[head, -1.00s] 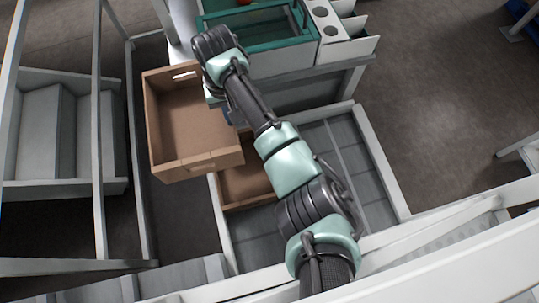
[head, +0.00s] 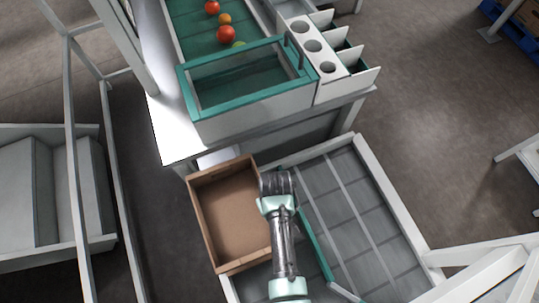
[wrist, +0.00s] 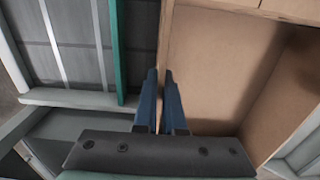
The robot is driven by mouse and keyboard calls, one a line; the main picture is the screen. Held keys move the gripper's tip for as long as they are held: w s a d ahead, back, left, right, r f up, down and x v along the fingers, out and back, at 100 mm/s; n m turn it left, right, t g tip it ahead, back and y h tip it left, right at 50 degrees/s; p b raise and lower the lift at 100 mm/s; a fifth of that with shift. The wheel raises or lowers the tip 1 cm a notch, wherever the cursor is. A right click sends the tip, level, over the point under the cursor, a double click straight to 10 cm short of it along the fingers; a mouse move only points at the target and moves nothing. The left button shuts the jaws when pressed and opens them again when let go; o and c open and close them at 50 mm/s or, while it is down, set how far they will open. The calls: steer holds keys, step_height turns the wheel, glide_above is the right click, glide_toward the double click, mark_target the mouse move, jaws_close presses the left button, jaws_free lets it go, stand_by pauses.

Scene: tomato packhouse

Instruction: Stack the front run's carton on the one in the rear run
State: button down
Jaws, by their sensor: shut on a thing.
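A brown open-topped carton (head: 235,212) is at the left of the roller bed in the head view, and it looks empty. My gripper (wrist: 160,76) has its two blue fingers closed over one side wall of this carton, at its right side in the head view. In the head view my wrist hides the fingers. The carton's bare inside (wrist: 220,62) fills the middle and right of the wrist view. I see no second carton clearly now; one may be hidden under the held one. I cannot tell whether the held carton touches anything below.
The roller bed (head: 345,195) lies to the right, with a green rail (head: 316,245) along it. A white bench with a green-rimmed bin (head: 245,80) and a holed tray (head: 313,45) stands behind. Tomatoes (head: 226,35) lie on a green belt. White frame posts stand at left.

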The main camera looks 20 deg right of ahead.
steer(key=f+b, duration=0.4)
steer(key=shift+s+d+f+b, duration=0.1)
steer(key=shift+s+f+b, duration=0.1)
steer(key=shift+s+b, duration=0.1)
steer(key=shift+r+p, duration=0.2)
steer(key=shift+p, duration=0.15)
steer(key=shift+f+b, duration=0.75)
steer(key=shift+f, duration=0.3)
stand_by(0.3)
steer(key=c, duration=0.9)
jaws_free()
steer(key=c, duration=0.3)
steer(key=shift+c, duration=0.2)
steer(key=shift+r, duration=0.15)
